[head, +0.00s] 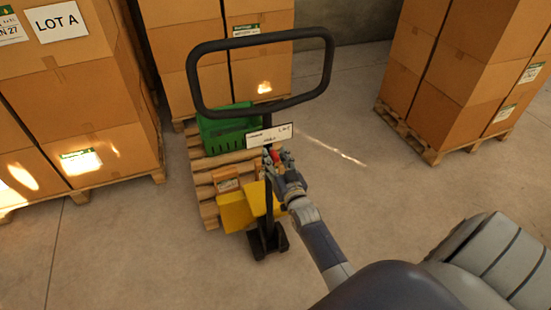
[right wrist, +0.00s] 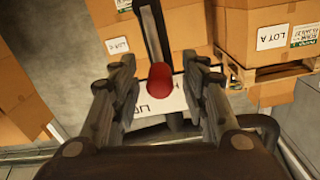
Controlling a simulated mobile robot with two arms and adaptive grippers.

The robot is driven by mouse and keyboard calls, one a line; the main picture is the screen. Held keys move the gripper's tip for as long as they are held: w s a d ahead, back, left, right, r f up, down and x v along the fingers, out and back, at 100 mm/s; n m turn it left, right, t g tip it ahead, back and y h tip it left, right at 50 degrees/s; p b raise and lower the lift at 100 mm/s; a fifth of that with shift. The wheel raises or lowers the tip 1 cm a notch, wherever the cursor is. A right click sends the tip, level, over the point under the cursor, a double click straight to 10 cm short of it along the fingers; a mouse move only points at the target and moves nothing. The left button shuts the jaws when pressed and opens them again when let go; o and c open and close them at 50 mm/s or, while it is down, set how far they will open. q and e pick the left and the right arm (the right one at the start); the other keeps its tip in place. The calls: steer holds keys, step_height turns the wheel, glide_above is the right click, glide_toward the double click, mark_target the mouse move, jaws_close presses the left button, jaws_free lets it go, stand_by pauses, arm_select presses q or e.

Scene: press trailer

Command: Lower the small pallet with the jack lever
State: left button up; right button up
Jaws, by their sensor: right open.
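A yellow pallet jack (head: 236,212) stands with its forks at the small pallet (head: 203,188), which bears a green crate (head: 222,130) and small boxes. Its black loop handle (head: 205,46) rises toward me. Below the loop is a white label plate (head: 270,136). The red-tipped jack lever (right wrist: 160,77) shows in the right wrist view, between the fingers of my right gripper (right wrist: 160,95). The fingers are apart, one on each side of the red tip; contact cannot be told. In the head view my right gripper (head: 277,158) is just below the plate and partly hides the lever. My left gripper is out of view.
Tall carton stacks on pallets stand at the left (head: 80,100), behind the small pallet (head: 180,50) and at the right (head: 465,75). The concrete floor (head: 350,140) between the jack and the right stack is clear.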

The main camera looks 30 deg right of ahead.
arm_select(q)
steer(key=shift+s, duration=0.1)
arm_select(e)
steer(key=shift+c, duration=0.7)
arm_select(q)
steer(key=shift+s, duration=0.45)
arm_select(e)
jaws_close()
